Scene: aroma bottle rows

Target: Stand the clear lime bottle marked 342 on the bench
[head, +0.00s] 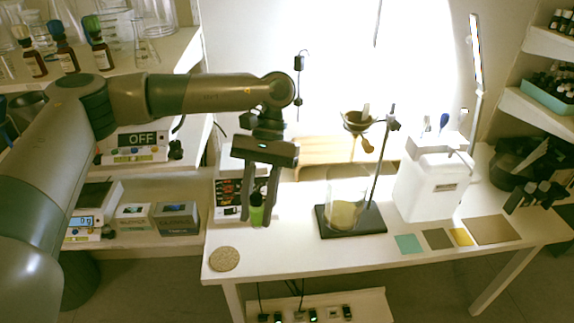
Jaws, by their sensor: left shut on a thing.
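The lime bottle (257,215) is a small bright green bottle with a dark top, seen between the fingers of my left gripper (256,219). The gripper points down and is shut on the bottle, which looks upright. Its marking is too small to read. The bottle is over the left part of the white bench (290,243); I cannot tell whether its base touches the top. My right gripper is not in view.
A round cork mat (224,259) lies at the bench's front left corner. A stand with a glass beaker (346,204) is right of the gripper, then a white box (432,186) and flat coloured squares (409,244). The bench front between mat and stand is clear.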

